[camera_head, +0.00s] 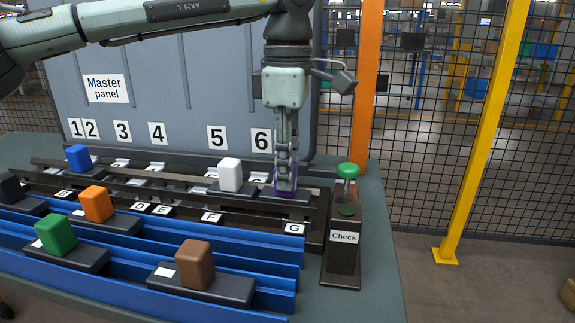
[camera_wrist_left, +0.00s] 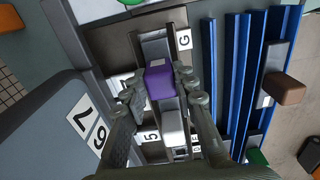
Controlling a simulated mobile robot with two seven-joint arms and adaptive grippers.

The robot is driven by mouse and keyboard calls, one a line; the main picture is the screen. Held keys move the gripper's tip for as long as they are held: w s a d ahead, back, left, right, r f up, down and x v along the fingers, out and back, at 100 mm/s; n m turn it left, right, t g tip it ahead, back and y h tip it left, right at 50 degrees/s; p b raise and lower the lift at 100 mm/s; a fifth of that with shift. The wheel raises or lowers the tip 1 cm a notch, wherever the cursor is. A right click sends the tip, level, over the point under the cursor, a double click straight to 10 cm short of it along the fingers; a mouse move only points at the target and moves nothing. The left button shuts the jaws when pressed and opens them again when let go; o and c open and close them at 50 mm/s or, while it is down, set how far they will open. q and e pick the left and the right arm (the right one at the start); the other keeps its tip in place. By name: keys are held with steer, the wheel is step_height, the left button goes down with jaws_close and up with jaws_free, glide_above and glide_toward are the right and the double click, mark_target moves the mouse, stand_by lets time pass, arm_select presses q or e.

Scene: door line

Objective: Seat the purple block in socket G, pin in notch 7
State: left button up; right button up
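The purple block (camera_head: 285,188) stands on its dark base at the right end of the rail rack, near label G (camera_head: 294,228). My left gripper (camera_head: 286,180) comes down from above with its fingers around the block, which looks held between them. In the left wrist view, the purple block (camera_wrist_left: 160,83) lies between the fingertips (camera_wrist_left: 162,88), beside label G (camera_wrist_left: 184,40). The pin and notch 7 cannot be made out. Panel number 7 (camera_wrist_left: 82,116) shows in the wrist view; the arm hides it in the head view. My right gripper is out of view.
A white block (camera_head: 230,175) stands just left of the purple one. A blue block (camera_head: 78,158) is farther left. Orange (camera_head: 97,204), green (camera_head: 56,235) and brown (camera_head: 195,264) blocks sit in front. The green-button Check post (camera_head: 344,240) stands close right. The master panel (camera_head: 180,80) rises behind.

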arm_select(q)
steer(key=o, duration=0.5)
step_height(320, 180, up, 12)
stand_by(0.4)
